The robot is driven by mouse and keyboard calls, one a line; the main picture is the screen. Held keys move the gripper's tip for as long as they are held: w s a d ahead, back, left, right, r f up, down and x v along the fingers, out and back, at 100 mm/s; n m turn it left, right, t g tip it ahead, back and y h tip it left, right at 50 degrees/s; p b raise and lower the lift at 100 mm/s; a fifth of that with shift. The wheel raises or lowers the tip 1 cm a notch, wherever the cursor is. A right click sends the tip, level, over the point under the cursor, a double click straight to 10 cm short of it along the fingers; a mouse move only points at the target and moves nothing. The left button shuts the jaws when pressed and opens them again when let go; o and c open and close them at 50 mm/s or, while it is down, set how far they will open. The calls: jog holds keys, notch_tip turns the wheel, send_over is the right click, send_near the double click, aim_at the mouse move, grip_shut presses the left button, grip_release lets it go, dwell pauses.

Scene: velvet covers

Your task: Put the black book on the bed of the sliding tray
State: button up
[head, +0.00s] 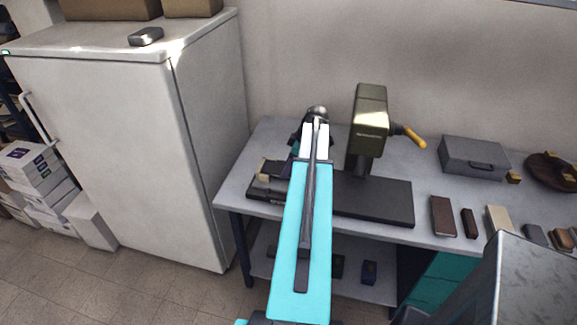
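My cyan arm reaches away over the table, and my gripper (316,115) is a small dark shape at its far end, above the left part of the table. The arm hides most of it, so I cannot tell whether its fingers are open or hold anything. A dark low structure (266,188) with a tan block on it lies at the table's left, partly behind the arm; it may be the sliding tray. An olive press-like machine (369,110) with a yellow handle stands on a flat dark base (385,200). I cannot clearly pick out a black book.
Right of the base, a brown book-like block (442,216), a darker narrow one (469,223) and a cream one (498,219) lie in a row. A grey case (474,157) stands behind them. A white fridge (120,150) stands left of the table (265,143).

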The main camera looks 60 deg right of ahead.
jog(key=o, duration=1.2)
jog(key=shift+f, duration=0.1)
jog(key=shift+o, duration=0.2)
jog(key=shift+r, duration=0.2)
jog(key=shift+b+v, duration=1.1)
jog(key=shift+v, duration=2.6)
